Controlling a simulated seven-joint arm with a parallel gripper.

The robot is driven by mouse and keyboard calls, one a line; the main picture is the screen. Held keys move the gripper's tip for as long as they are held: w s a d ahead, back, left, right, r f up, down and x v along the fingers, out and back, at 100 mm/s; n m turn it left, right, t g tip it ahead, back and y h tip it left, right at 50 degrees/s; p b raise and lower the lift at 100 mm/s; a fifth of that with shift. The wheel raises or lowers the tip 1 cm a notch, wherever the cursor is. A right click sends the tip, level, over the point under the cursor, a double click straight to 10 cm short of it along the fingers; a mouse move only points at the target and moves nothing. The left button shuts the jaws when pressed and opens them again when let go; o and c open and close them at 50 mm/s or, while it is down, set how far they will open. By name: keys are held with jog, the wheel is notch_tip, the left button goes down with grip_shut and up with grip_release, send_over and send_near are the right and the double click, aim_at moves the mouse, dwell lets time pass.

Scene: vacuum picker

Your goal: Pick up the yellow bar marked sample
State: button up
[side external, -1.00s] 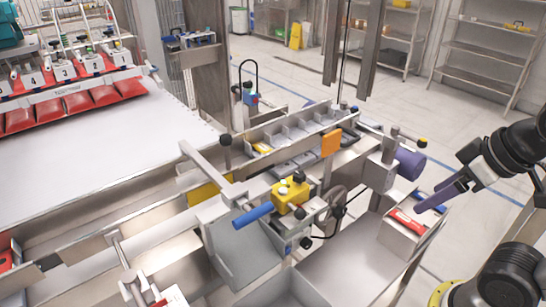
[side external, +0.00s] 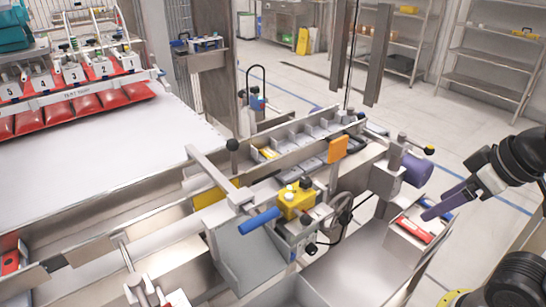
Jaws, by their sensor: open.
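A small yellow bar (side external: 268,153) lies in a compartment of the divided metal tray at the middle; no marking on it is readable, so I cannot tell if it is the one marked sample. My gripper (side external: 438,208), with purple fingers, is at the right, open, above or beside a small box. It is well to the right of the yellow bar and apart from it. The fingers overlap each other in this view, so the gap between them is hard to see.
The small box (side external: 396,244) holds a red item (side external: 413,229) and a blue item near my fingers. A yellow block (side external: 296,200) with a blue handle (side external: 258,221), an orange plate (side external: 337,149) and a purple cylinder (side external: 415,170) stand between. The white belt (side external: 110,150) is clear.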

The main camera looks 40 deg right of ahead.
jog(key=w+r+t, duration=0.1)
jog(key=w+r, duration=0.6)
jog(key=w, duration=0.2)
jog(key=w+r, duration=0.7)
jog(key=w, duration=0.3)
jog(key=g, duration=0.2)
send_over(271, 153)
jog(key=s, duration=0.3)
jog(key=f, duration=1.9)
jog(key=shift+w+d+f, duration=0.2)
jog(key=shift+w, duration=0.05)
jog(key=shift+a+x, duration=0.15)
jog(key=shift+x, duration=1.3)
jog(key=shift+a+x, duration=0.1)
jog(key=shift+x, duration=1.3)
jog(key=shift+s+f, duration=0.15)
jog(key=shift+f, duration=0.1)
grip_shut()
